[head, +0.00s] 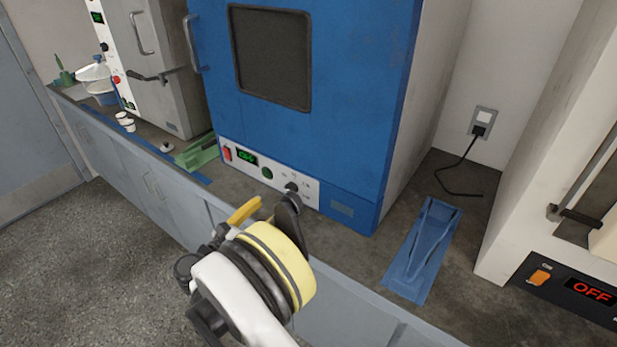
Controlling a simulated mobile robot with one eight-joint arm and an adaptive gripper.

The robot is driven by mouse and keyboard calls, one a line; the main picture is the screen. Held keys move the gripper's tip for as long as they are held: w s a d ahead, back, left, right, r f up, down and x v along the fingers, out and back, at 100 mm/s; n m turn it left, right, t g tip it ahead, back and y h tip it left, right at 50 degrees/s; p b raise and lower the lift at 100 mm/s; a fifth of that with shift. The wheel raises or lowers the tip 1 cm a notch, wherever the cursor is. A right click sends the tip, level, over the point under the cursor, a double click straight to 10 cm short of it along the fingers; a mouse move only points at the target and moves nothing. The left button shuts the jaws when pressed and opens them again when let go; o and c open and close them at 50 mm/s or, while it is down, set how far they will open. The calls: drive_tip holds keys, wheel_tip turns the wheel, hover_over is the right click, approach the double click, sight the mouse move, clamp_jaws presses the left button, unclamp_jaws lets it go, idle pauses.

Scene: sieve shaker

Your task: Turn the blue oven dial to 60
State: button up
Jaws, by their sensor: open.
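The blue oven (345,130) stands on the counter with its door shut. Its white control strip (312,190) runs along the bottom front and carries a red switch (227,153), a small green display (246,158), a round green part (267,173) and a dark dial (291,186). The display's digits and the dial's setting are too small to read. My gripper (274,200) is open in front of the strip. Its dark finger overlaps the lower part of the dial in the picture; I cannot tell whether they touch. The yellow finger is to the left.
A blue tray-like holder (405,284) lies right of the oven, and a green one (196,152) lies left. A white appliance (545,225) reading OFF stands at right, a grey-white oven (150,60) at far left. The floor at lower left is clear.

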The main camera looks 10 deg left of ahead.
sight(289, 190)
drive_tip(key=shift+w+d+f, duration=0.1)
drive_tip(key=shift+w+f, duration=0.05)
drive_tip(key=shift+w, duration=0.4)
drive_tip(key=b+x, duration=0.3)
drive_tip(key=x, duration=0.5)
drive_tip(key=shift+w+d, duration=0.1)
drive_tip(key=shift+w+d+b, duration=0.2)
drive_tip(key=shift+w+b, duration=0.1)
drive_tip(key=shift+w, duration=0.3)
drive_tip(key=c, duration=1.2)
